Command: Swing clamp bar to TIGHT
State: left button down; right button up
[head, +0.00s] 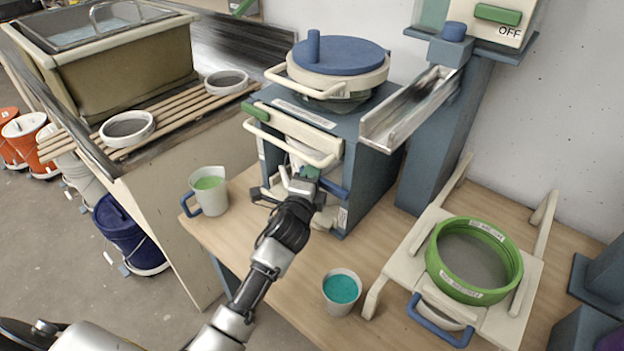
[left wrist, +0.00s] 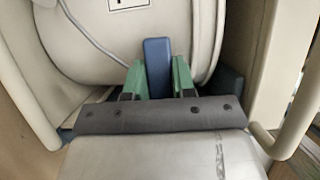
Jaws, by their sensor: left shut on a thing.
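My left gripper (head: 304,178) is at the front of the blue-grey machine (head: 370,160), below its cream loop handle (head: 312,158). In the left wrist view its green fingertips (left wrist: 158,80) are shut on a blue bar (left wrist: 157,58), which stands upright in that view before a cream drum (left wrist: 120,40). A blue piece (head: 333,187) shows just right of the gripper in the head view; whether it is the same bar I cannot tell. The gripper hides much of the lower front. I cannot read a TIGHT mark. My right gripper is not in view.
A blue round lid (head: 338,56) tops the machine, and a metal chute (head: 408,108) runs beside it. A cup of green glaze (head: 208,190) and a cup of teal glaze (head: 341,290) stand on the table. A green-rimmed sieve (head: 474,260) sits on a cream stand at right.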

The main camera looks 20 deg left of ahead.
pick_arm(q)
jog(key=c, duration=1.2)
grip_release()
jog(key=s+b, duration=0.1)
jog(key=s, duration=0.9)
jog(key=shift+s+d, duration=0.25)
jog(key=shift+s, duration=0.15)
